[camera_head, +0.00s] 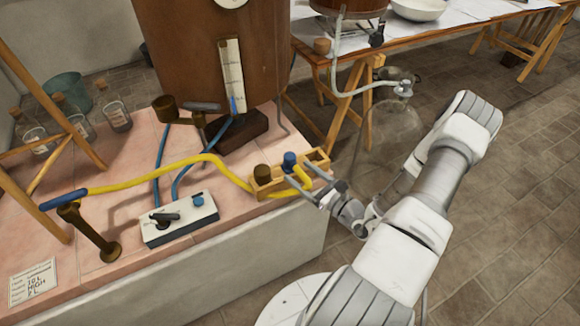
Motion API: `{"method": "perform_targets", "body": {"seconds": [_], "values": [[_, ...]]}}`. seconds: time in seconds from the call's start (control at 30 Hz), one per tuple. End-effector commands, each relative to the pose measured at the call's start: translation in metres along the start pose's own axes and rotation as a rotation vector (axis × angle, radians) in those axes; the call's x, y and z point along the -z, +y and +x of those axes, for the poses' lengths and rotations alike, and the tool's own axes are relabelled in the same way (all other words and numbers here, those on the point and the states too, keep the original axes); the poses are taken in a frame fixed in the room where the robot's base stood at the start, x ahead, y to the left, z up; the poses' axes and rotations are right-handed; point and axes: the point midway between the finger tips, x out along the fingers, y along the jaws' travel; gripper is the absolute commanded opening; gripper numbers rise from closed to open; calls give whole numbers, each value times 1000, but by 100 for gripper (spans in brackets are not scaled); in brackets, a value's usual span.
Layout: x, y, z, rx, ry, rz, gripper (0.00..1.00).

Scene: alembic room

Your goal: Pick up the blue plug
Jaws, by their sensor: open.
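The blue plug (289,161) stands upright on the wooden holder (318,157) near the right edge of the tiled bench top. My gripper (298,173) is open, with nothing clearly held. It reaches in from the right, and its fingertips are close to the front right of the plug. I cannot tell whether they touch the plug or the yellow hose end beside it. The lower part of the plug is hidden in the holder.
A brown plug (263,173) stands in the same holder, left of the blue one. A yellow hose (170,169) runs to the holder. A white switch box (179,220) lies in front. A large wooden vat (180,60) stands behind, and a glass vessel (388,135) to the right.

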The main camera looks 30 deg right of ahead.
Motion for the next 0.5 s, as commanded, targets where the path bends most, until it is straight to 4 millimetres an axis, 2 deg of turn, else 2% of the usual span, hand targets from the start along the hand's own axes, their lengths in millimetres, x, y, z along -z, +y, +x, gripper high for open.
{"method": "perform_targets", "body": {"seconds": [0.1,0.37,0.5], "values": [[1,0,21,-2,0,-2,81],[1,-1,40,-1,0,-1,81],[2,-3,61,-3,-2,-3,81]]}}
